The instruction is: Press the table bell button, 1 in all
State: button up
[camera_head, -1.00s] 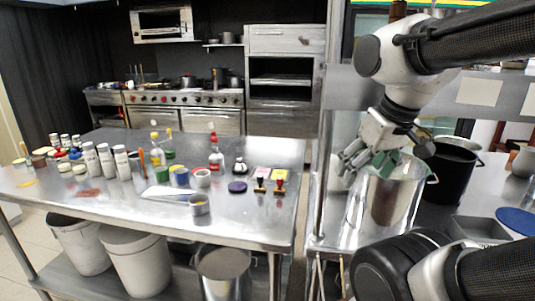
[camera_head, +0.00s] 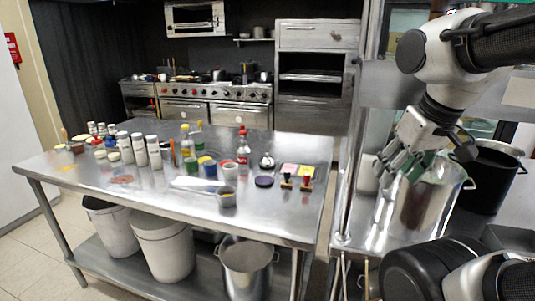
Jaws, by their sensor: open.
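The table bell (camera_head: 266,160), a small silver dome with a dark base, stands upright on the steel table (camera_head: 140,205) near its right part. Its button on top is too small to make out clearly. My gripper (camera_head: 392,170) is open and empty at the right, pointing down and left. In the picture it lies well to the right of the bell, over the side counter by a large steel pot (camera_head: 430,200), and does not touch the bell.
White jars (camera_head: 139,150) stand farther left. The table's front right is clear.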

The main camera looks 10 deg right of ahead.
grip_shut()
dwell(1.2)
